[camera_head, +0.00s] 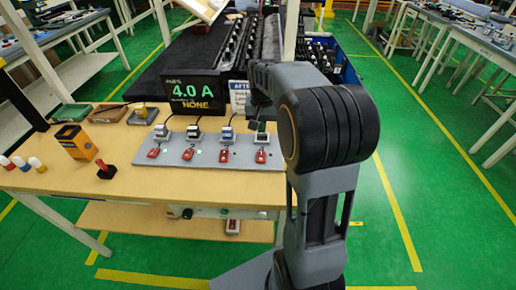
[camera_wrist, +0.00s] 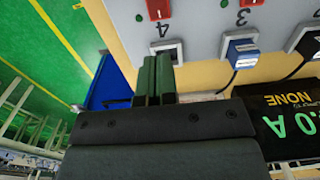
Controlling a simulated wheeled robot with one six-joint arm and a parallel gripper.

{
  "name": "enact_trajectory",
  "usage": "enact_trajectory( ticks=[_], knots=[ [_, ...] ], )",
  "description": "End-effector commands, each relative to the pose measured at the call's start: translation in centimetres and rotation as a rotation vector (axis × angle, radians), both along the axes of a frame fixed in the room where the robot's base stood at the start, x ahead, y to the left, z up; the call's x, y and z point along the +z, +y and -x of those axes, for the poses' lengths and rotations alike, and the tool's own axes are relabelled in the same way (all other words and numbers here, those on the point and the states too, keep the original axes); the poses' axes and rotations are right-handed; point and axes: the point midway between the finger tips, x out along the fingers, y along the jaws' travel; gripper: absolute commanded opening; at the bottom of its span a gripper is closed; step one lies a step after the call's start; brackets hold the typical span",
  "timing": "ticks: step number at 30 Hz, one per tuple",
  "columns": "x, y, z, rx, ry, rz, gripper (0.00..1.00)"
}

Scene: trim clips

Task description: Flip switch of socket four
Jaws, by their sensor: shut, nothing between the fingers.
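A grey socket panel (camera_head: 207,158) lies on the wooden bench, with sockets in a row and a red switch in front of each. The red switch of socket four (camera_head: 260,156) is at the right end; it also shows at the top of the wrist view (camera_wrist: 158,9), beside the printed 4. Socket four (camera_wrist: 174,47) has a white frame and dark middle, partly hidden by my fingers. My gripper (camera_head: 257,122) is over the socket-four end of the panel. In the wrist view its fingers (camera_wrist: 155,66) are together and empty, apart from the switch. The switch's position is unclear.
A blue plug (camera_wrist: 240,50) sits in socket three, beside socket four. A black display (camera_head: 195,95) behind the panel reads 4.0 A and NONE. Bare bench lies before the panel.

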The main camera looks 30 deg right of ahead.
Motion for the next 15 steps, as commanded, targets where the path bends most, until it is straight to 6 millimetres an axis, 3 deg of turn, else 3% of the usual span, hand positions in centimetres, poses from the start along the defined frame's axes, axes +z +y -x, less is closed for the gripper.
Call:
enact_trajectory(
  ticks=[6,15],
  knots=[
    [-4.3,0.1,0.0,0.001,0.004,-0.001,0.00],
    [-8.2,0.1,0.0,0.001,0.002,-0.001,0.00]
  ],
)
